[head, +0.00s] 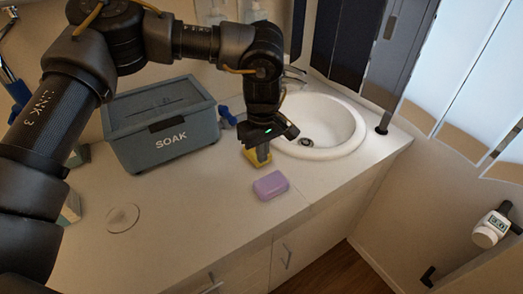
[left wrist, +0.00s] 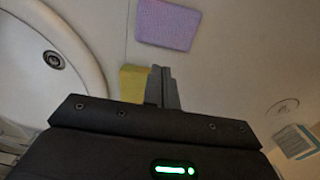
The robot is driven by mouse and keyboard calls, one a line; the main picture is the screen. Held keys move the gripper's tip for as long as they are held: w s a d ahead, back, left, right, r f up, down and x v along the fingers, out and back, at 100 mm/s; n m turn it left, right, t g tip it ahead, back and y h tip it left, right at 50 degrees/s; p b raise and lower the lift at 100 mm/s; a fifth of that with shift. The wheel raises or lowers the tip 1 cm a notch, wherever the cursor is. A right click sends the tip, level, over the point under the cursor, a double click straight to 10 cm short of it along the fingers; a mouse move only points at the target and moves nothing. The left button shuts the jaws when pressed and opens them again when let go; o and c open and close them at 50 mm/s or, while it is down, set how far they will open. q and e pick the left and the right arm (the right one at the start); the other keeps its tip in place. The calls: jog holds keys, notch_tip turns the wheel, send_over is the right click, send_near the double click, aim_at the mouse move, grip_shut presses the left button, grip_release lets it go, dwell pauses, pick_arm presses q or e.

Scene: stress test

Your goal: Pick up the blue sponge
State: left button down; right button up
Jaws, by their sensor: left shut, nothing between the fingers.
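I see no sponge that is clearly blue. A purple sponge-like block (head: 270,185) lies on the counter near its front edge; it also shows in the left wrist view (left wrist: 167,24). A yellow sponge-like block (head: 251,159) lies behind it, partly hidden by my left gripper (head: 263,156). The yellow block also shows in the left wrist view (left wrist: 131,84). My left gripper points down with its fingers shut and empty, right beside the yellow block; I cannot tell whether they touch. In the left wrist view its fingers (left wrist: 162,88) are together. My right gripper is not in view.
A grey-blue box marked SOAK (head: 165,130) stands at the left, with a small blue object (head: 227,116) beside it. A white round basin (head: 330,128) is at the right. A flat disc (head: 123,218) lies front left. The counter between disc and purple block is clear.

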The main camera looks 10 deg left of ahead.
aim_at(269, 186)
pick_arm(q)
notch_tip(269, 186, down, 7)
jog(key=shift+f+p, duration=0.1)
jog(key=shift+p, duration=0.4)
jog(key=shift+s, duration=0.1)
